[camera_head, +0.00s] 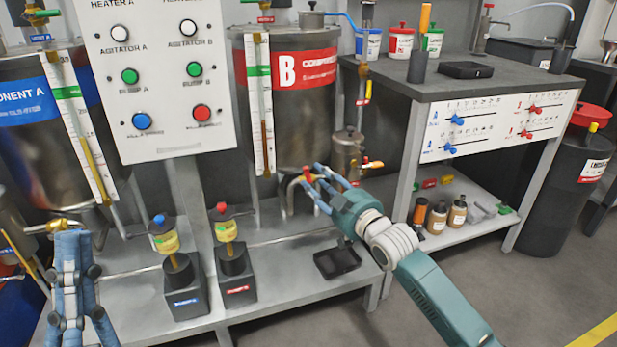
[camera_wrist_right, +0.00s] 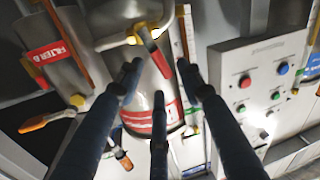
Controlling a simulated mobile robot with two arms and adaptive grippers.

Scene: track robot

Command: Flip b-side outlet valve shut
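The B tank (camera_head: 300,130) has a red label and an outlet pipe low on its front. The outlet valve, with a yellow fitting (camera_wrist_right: 131,40) and a red lever (camera_wrist_right: 156,58), shows in the right wrist view. In the head view its red lever (camera_head: 307,172) is partly hidden by my fingers. My right gripper (camera_head: 308,183) is at this valve; in the right wrist view its fingers (camera_wrist_right: 157,82) are spread, with the lever just beyond the tips. Contact cannot be told. My left gripper (camera_head: 72,240) is at lower left, below the A tank (camera_head: 40,125); its finger opening is unclear.
A control panel (camera_head: 160,80) stands between the tanks. Two pumps (camera_head: 182,285) and a black tray (camera_head: 337,262) sit on the low shelf. A workbench (camera_head: 460,85) stands to the right, with bottles (camera_head: 437,217) on its lower shelf.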

